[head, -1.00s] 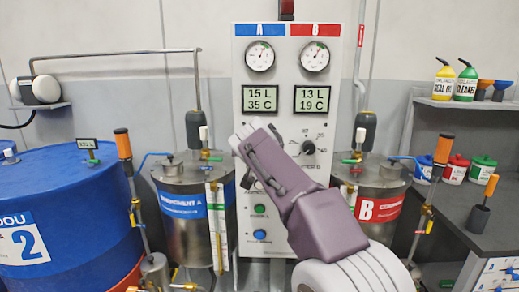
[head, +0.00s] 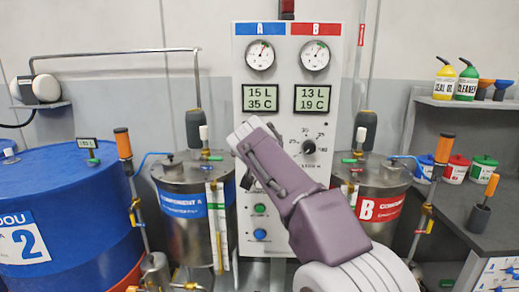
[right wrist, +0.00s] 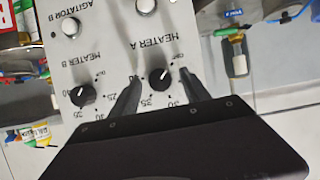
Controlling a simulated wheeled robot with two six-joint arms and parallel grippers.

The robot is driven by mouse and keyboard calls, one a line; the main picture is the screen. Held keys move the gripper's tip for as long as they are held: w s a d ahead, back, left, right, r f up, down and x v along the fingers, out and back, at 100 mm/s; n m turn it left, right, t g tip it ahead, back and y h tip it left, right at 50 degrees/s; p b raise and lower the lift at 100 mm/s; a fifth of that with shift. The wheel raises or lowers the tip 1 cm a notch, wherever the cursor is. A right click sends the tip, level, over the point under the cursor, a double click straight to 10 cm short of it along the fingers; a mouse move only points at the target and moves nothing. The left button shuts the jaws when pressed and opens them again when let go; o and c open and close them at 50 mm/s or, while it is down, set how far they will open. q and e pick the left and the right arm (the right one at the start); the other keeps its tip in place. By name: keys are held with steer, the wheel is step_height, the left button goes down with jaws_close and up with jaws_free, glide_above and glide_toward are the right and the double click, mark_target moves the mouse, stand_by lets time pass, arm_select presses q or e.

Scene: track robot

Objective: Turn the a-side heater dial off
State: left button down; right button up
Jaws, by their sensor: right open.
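The heater A dial (right wrist: 160,78) is a small black knob with a white mark, on the pale panel, which appears upside down in the right wrist view. Its mark seems to point up and right in that picture, but it is too small to read surely. My right gripper (right wrist: 160,75) is open, with one finger on each side of this dial; I cannot tell whether they touch it. In the head view my right arm (head: 300,200) reaches up to the panel (head: 285,85) and hides this dial. My left gripper is not in view.
The heater B dial (right wrist: 83,95) sits beside the heater A dial; it also shows in the head view (head: 308,147). Displays above read 35 C for A (head: 261,97) and 19 C for B (head: 313,98). Metal tanks A (head: 185,235) and B (head: 400,180) flank the panel.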

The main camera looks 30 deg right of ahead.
steer(key=v, duration=0.8)
steer(key=shift+s, duration=0.2)
